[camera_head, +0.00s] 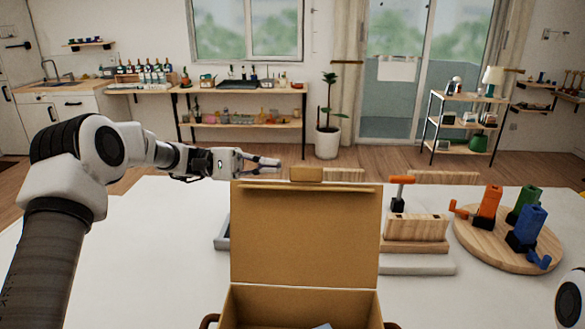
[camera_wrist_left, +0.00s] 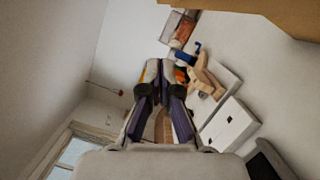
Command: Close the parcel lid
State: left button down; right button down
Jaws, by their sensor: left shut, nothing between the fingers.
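The parcel is a brown cardboard box (camera_head: 300,307) at the bottom middle of the head view, partly cut off by the frame edge. Its lid (camera_head: 305,240) stands open, roughly upright, at the far side of the box. My left gripper (camera_head: 279,163) is shut and empty, above and beyond the upper left part of the lid, with its fingers pointing right. In the left wrist view my gripper (camera_wrist_left: 161,72) shows with its fingertips close together. A cardboard surface, apparently the lid (camera_wrist_left: 270,10), shows at the top right there. My right gripper is out of view.
A white table (camera_head: 150,265) carries the box. Right of the lid are a wooden block stand (camera_head: 416,228) with an orange-handled tool and a round wooden board (camera_head: 480,240) with orange, green and blue clamp-like pieces. A grey tray edge (camera_head: 222,232) shows left of the lid.

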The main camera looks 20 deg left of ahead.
aim_at(293, 170)
pick_arm(q)
jog(key=s+d+p, duration=0.1)
jog(key=d, duration=0.1)
jog(key=s+d+r+p, duration=0.1)
jog(key=d, duration=0.1)
jog(key=s+d+r+p, duration=0.1)
jog(key=d, duration=0.1)
jog(key=shift+s+d+r, duration=0.1)
jog(key=shift+s+d, duration=0.1)
jog(key=shift+d, duration=0.05)
jog(key=shift+w+f, duration=0.2)
jog(key=shift+s, duration=0.1)
